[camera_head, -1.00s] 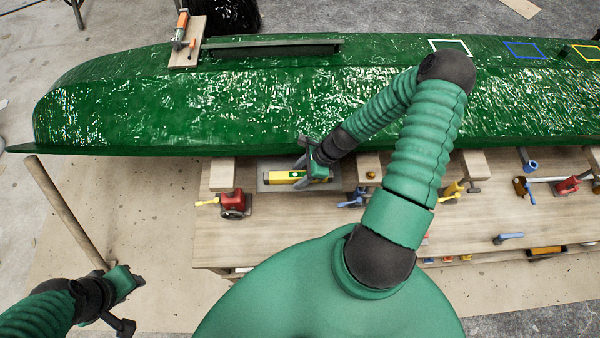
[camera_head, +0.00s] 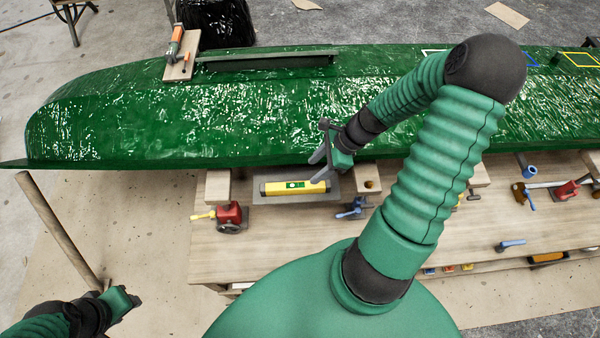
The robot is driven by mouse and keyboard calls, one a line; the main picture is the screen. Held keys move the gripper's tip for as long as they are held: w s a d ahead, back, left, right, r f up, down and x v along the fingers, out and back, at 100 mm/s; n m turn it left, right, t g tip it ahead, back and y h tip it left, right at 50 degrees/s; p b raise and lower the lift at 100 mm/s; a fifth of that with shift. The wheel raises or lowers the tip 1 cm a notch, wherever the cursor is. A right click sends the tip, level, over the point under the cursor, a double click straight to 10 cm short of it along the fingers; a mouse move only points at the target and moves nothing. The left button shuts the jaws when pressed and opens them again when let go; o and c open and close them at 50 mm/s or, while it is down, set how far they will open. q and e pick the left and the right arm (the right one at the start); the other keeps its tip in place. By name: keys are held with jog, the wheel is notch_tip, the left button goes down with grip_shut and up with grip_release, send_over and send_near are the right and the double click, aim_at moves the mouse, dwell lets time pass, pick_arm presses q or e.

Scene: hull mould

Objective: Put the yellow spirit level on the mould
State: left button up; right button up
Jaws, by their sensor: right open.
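The yellow spirit level (camera_head: 277,188) lies flat on a grey tray (camera_head: 264,200) on the wooden bench, just in front of the mould. The green hull mould (camera_head: 200,120) stretches across the view behind the bench. My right gripper (camera_head: 318,160) is open and empty, just above and behind the level's right end, near the mould's lower edge. My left gripper (camera_head: 137,300) is at the bottom left, away from the bench, and its fingers are too unclear to judge.
On the mould are a board with an orange-handled tool (camera_head: 177,50), a long dark bar (camera_head: 265,60) and coloured outlines, including yellow (camera_head: 583,61). A wooden post (camera_head: 60,235) stands left.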

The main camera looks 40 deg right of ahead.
jog(key=shift+a+n, duration=0.35)
jog(key=shift+n, duration=0.15)
pick_arm(q)
jog(key=shift+a, duration=0.3)
pick_arm(e)
jog(key=a+r+n+h, duration=0.2)
jog(key=a+r+n, duration=0.2)
jog(key=a+n, duration=0.4)
jog(key=a+r+n+g+h, duration=0.1)
jog(key=a+r+n, duration=0.3)
jog(key=a+n, duration=0.5)
jog(key=n+h, duration=0.1)
jog(key=n, duration=0.7)
jog(key=shift+w+r+h, duration=0.15)
jog(key=shift+w+h, duration=0.15)
jog(key=shift+w, duration=0.1)
pick_arm(q)
jog(key=shift+w+d, duration=0.1)
pick_arm(e)
jog(key=shift+d, duration=0.15)
